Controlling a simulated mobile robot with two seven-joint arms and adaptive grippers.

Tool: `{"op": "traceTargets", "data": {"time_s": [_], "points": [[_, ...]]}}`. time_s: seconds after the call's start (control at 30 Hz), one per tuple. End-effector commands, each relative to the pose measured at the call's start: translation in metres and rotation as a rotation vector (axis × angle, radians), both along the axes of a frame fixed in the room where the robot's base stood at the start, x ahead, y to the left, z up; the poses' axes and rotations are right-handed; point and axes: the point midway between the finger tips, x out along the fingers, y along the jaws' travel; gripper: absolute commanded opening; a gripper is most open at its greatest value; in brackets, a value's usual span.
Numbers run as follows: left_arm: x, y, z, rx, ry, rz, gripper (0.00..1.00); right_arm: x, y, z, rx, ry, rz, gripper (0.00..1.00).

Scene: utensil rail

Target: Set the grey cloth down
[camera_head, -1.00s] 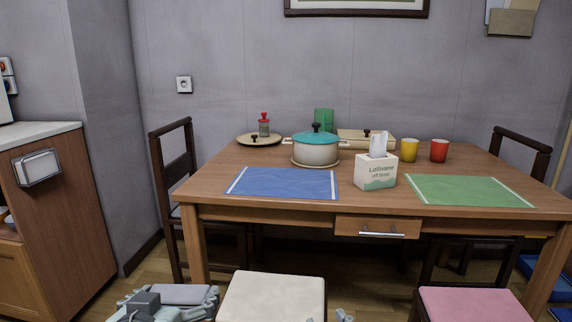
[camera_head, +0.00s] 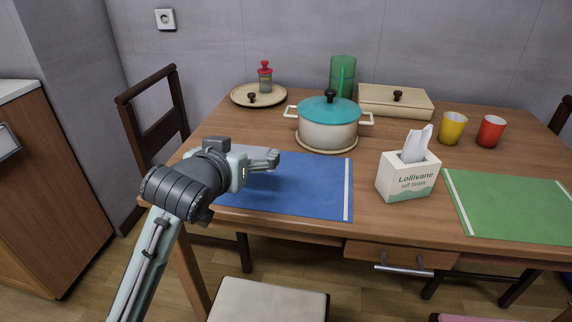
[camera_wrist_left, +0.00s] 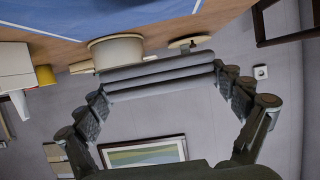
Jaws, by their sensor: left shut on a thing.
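My left gripper (camera_head: 268,161) reaches in from the left, above the left part of the blue placemat (camera_head: 310,184). In the left wrist view its fingers are closed on the grey cloth (camera_wrist_left: 160,77), a folded stack of layers held between the fingertips. In the head view I cannot clearly tell the cloth from the grey fingers. The cloth appears held above the table (camera_head: 380,227), apart from it. My right gripper is not in view.
Behind the blue mat stands a teal-lidded pot (camera_head: 328,124). A plate with a red-topped grinder (camera_head: 265,78), a wooden box (camera_head: 395,101) and yellow (camera_head: 452,129) and red (camera_head: 490,132) cups stand farther back.

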Motion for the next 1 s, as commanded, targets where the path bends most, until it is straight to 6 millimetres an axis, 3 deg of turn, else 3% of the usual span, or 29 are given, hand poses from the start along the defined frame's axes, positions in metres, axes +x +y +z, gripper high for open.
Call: {"op": "traceTargets", "data": {"time_s": [0.5,0.73,1.0], "points": [[0.075,-0.07,-0.061,0.0,0.0,0.0,0.66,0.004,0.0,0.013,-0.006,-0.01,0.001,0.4],[0.081,-0.076,-0.073,0.001,0.001,0.001,0.66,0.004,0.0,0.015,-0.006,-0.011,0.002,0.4],[0.081,-0.076,-0.107,0.001,-0.001,0.0,0.66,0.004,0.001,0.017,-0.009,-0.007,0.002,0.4]]}}
